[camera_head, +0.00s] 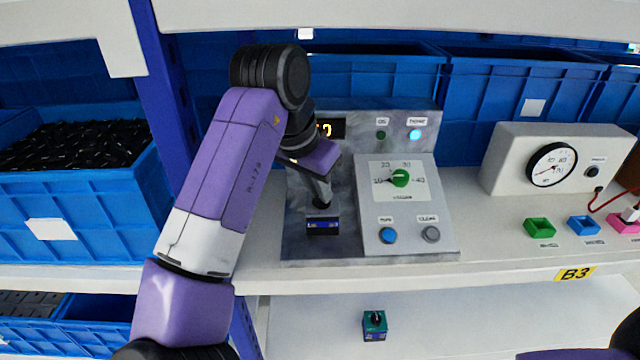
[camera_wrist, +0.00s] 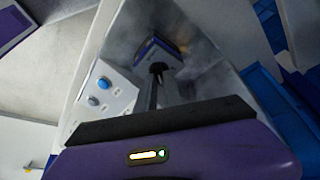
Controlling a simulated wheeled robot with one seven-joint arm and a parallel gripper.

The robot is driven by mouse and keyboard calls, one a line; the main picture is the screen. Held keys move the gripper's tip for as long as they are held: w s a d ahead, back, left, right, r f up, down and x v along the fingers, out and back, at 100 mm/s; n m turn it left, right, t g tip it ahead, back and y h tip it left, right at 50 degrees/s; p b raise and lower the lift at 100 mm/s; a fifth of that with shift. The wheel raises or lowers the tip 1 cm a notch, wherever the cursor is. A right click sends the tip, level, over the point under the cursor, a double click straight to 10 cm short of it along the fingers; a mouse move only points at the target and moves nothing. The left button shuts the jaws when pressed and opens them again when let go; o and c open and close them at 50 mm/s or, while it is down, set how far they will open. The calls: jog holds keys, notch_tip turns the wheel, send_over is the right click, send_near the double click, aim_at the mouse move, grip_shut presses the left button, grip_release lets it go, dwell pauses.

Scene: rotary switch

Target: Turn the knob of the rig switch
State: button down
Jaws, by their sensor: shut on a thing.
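The rig (camera_head: 447,215) is a grey panel unit on the shelf. The rig switch (camera_head: 322,226) is a small blue block in its left part, below my gripper (camera_head: 321,203). In the wrist view the switch body (camera_wrist: 158,49) shows beyond my fingers, with its black knob (camera_wrist: 159,67) at the fingertips. My gripper (camera_wrist: 159,76) is shut on this knob. The fingers hide much of the knob, so I cannot tell its angle.
The rig's right panel has a green dial (camera_head: 400,177), a blue button (camera_head: 388,235) and a grey button (camera_head: 431,233). A lit lamp (camera_head: 414,134) is above. My arm partly hides the yellow display (camera_head: 325,129). A loose teal switch (camera_head: 375,323) is on the lower shelf.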

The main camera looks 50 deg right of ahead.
jog(key=shift+m+g, duration=0.3)
jog(key=shift+m, duration=0.2)
jog(key=shift+w, duration=0.1)
jog(key=c, duration=1.5)
grip_release()
